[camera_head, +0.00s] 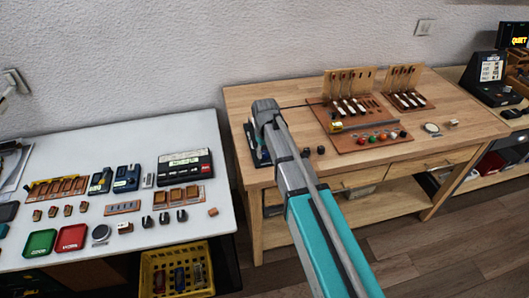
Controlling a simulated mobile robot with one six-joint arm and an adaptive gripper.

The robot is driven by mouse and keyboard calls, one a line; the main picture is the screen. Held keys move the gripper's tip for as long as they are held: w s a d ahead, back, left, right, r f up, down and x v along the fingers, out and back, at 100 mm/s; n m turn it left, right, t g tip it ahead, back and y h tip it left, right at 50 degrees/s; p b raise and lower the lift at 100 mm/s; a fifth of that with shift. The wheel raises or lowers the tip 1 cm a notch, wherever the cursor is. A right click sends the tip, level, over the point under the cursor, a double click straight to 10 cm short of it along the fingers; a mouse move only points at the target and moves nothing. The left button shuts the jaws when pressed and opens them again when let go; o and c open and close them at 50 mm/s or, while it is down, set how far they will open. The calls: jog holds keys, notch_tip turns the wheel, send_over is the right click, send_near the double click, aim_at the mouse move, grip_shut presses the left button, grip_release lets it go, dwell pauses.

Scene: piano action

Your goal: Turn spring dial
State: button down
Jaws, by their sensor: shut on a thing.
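My arm (318,222) reaches up from the bottom of the head view, and its grey wrist end (265,108) is above the left part of the wooden workbench. My gripper's fingers cannot be made out; the arm and wrist hide that spot. A dark device with pale edges (254,146) stands at the bench's left edge, partly behind my wrist. I cannot tell whether it carries the spring dial. A small round pale-faced dial or disc (431,128) lies at the right of the bench, apart from my arm. No thing is clearly identifiable as the spring dial.
Two wooden action models (350,140) (410,101) stand on the bench (277,180). A yellow-topped piece (336,126) and coloured knobs (378,137) are on the nearer one. A crowded white table (215,185) stands left, above a yellow crate (147,274).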

jog(key=shift+m, duration=0.7)
jog(key=shift+c, duration=1.6)
grip_release()
jog(key=shift+n, duration=0.4)
